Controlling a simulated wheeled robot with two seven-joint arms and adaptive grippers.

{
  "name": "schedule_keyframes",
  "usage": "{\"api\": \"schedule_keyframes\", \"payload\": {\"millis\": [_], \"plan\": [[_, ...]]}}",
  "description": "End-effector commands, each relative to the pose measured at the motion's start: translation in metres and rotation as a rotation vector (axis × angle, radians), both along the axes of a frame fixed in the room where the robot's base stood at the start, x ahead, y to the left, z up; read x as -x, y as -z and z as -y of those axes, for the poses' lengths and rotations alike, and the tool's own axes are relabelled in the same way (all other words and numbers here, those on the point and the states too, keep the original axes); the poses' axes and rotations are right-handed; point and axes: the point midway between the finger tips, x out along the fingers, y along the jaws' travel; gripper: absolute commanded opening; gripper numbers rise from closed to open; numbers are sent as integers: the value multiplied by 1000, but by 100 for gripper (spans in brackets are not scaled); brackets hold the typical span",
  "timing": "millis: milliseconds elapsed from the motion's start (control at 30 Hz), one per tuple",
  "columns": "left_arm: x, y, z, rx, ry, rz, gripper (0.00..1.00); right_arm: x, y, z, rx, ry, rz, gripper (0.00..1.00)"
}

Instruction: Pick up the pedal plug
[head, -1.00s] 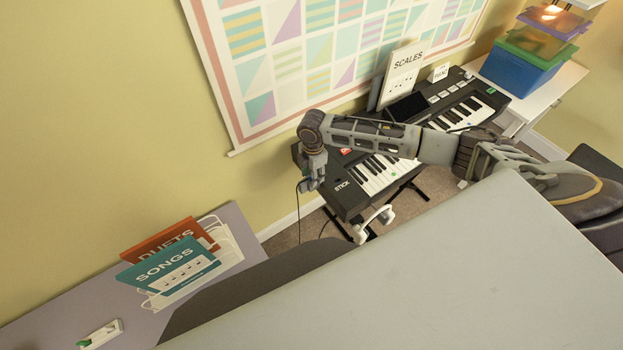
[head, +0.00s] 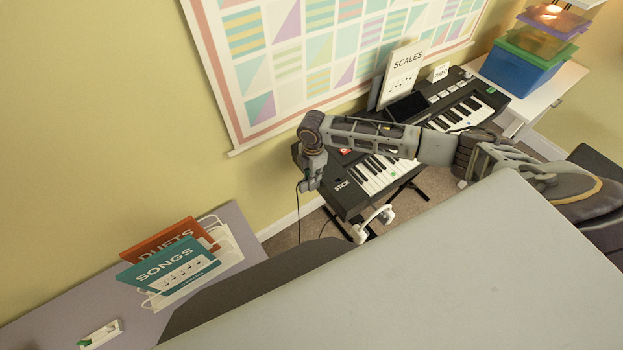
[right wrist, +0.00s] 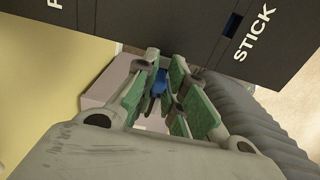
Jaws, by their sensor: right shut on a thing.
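My right gripper (head: 307,186) hangs, pointing down, at the left end of the black keyboard (head: 350,203). In the right wrist view its green-padded fingers (right wrist: 160,100) are shut on a small blue and dark piece, the pedal plug (right wrist: 160,81). The fingers hide part of the plug. A thin dark cable (head: 299,205) hangs down below the gripper in the head view. The keyboard's end panel shows the word STICK and a blue-marked socket (right wrist: 232,25), apart from the plug. My left gripper is not in view.
Songbooks (head: 170,268) stand on a lilac surface (head: 238,226) at lower left. A pale tabletop (head: 420,270) fills the front. White headphones (head: 372,222) hang below the keyboard. The wall with a chart (head: 290,60) is close behind the gripper.

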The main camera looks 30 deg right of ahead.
Motion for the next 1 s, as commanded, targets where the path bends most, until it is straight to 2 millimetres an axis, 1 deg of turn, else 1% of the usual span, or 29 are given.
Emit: {"api": "schedule_keyframes", "payload": {"millis": [200,367,567,800,1000], "plan": [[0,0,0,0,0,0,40,0,-1,0,0,0,0,0],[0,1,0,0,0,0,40,-1,-9,0,0,1,2,0],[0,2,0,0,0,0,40,-1,-32,0,0,0,3,0],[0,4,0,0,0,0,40,-1,-68,0,-1,1,2,0],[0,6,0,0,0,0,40,-1,-91,0,-1,0,1,0]]}}
